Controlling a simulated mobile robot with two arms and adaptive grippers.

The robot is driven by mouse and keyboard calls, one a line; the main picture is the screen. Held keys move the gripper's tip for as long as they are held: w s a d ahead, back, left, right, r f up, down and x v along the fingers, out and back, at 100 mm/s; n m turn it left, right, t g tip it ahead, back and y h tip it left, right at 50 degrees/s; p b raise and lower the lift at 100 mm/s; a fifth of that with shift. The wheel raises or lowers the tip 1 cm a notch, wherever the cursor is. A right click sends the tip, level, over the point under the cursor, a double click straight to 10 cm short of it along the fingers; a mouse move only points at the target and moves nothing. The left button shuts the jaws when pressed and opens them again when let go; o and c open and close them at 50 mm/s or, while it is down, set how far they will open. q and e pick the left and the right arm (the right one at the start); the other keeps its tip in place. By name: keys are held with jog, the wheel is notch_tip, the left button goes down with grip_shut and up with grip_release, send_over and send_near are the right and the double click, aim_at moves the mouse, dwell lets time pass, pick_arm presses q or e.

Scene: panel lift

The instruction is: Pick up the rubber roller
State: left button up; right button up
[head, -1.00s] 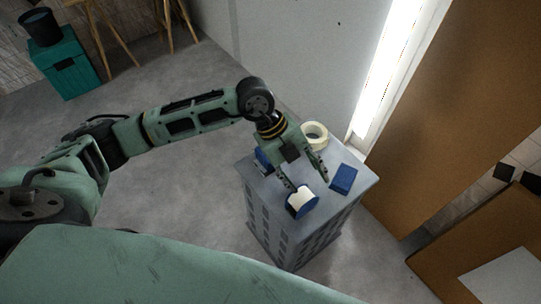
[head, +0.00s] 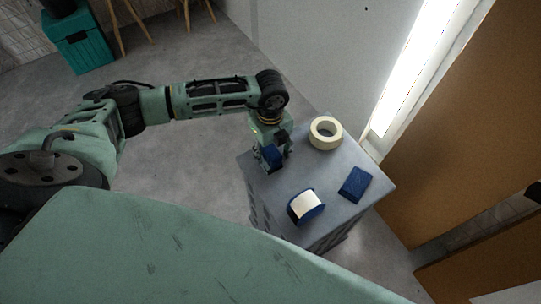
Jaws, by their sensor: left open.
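A dark blue piece (head: 274,154), probably part of the rubber roller, is at the left side of the grey stand's top. Most of it is hidden by my left gripper (head: 275,160), so its shape is not clear. The left gripper is open and points down, with its fingers at the blue piece; I cannot tell whether they touch it. A white cylinder in a blue holder (head: 306,205) lies at the front of the top, apart from the gripper. My right gripper is not in view.
The grey stand (head: 335,217) also carries a cream tape ring (head: 325,133) at the back and a blue block (head: 355,185) at the right. A wall and bright light strip (head: 415,65) are behind it. A brown panel (head: 455,130) stands right. Floor is clear left.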

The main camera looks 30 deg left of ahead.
pick_arm(q)
jog(key=shift+f, duration=0.2)
jog(key=c, duration=1.3)
jog(key=shift+w+r, duration=0.1)
jog(key=shift+r, duration=0.05)
grip_shut()
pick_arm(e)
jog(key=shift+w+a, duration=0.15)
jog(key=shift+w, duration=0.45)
